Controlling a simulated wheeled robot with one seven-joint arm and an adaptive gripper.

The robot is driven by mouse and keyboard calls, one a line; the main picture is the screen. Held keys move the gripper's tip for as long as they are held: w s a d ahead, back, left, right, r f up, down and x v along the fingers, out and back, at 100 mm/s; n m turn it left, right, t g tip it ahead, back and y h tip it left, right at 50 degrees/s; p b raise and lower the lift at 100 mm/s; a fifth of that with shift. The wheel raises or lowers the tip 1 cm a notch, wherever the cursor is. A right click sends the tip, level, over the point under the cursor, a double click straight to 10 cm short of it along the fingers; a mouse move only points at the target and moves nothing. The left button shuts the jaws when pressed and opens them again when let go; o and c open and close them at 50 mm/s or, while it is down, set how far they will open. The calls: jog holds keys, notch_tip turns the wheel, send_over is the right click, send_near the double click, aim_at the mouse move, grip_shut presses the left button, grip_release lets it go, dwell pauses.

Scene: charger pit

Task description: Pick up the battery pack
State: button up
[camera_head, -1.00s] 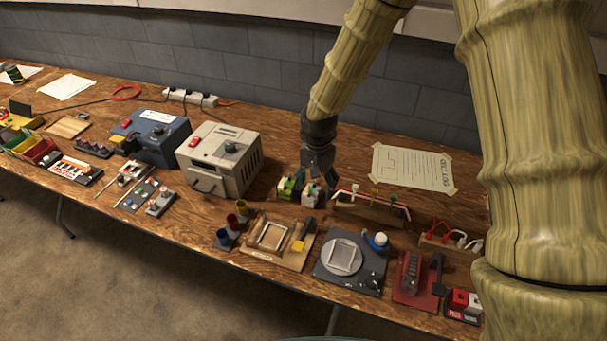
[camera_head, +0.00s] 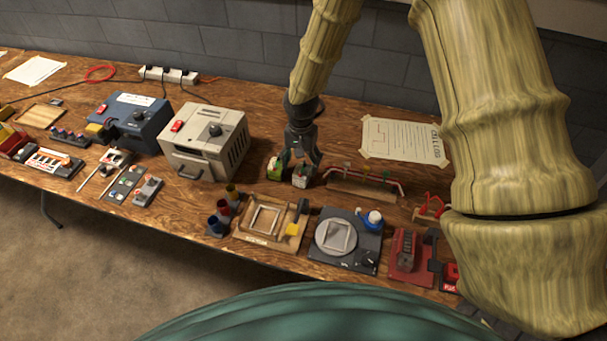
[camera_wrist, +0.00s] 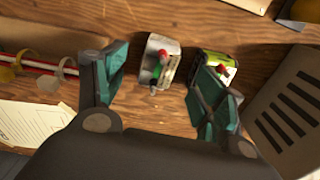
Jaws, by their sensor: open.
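Two small boxes stand side by side on the bench; I cannot tell for certain which is the battery pack. One is pale grey-white with red, green and dark parts on top (camera_head: 301,179); it also shows in the wrist view (camera_wrist: 157,63). The other is green and white (camera_head: 275,170), to its left in the head view and to its right in the wrist view (camera_wrist: 222,66). My gripper (camera_head: 303,158) is open and empty above them. In the wrist view its teal-padded fingers (camera_wrist: 162,92) straddle the pale box's line, and the right finger partly covers the green box.
A beige power unit (camera_head: 204,142) stands left of the boxes. A rack with red-and-white tubing (camera_head: 366,186) is close on their right. A wooden frame fixture (camera_head: 268,223) and a turntable (camera_head: 336,237) lie in front. A taped paper sheet (camera_head: 404,139) is at the back right.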

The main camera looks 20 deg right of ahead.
aim_at(302, 170)
jog(key=w+f, duration=0.1)
jog(key=f, duration=0.1)
jog(key=shift+w+f+p, duration=0.3)
jog(key=shift+w+p, duration=0.05)
jog(key=shift+s+d+f, duration=0.1)
jog(key=shift+d+f, duration=0.05)
jog(key=shift+f, duration=0.15)
jog(key=shift+s+d+f+p, duration=0.15)
jog(key=shift+s+f+p, duration=0.35)
jog(key=shift+s, duration=0.2)
jog(key=shift+s+f, duration=0.15)
jog(key=shift+f, duration=0.1)
jog(key=shift+w+f, duration=0.65)
jog(key=shift+f, duration=0.25)
jog(key=shift+s+r, duration=0.3)
jog(key=shift+w+f, duration=0.15)
jog(key=c, duration=1.4)
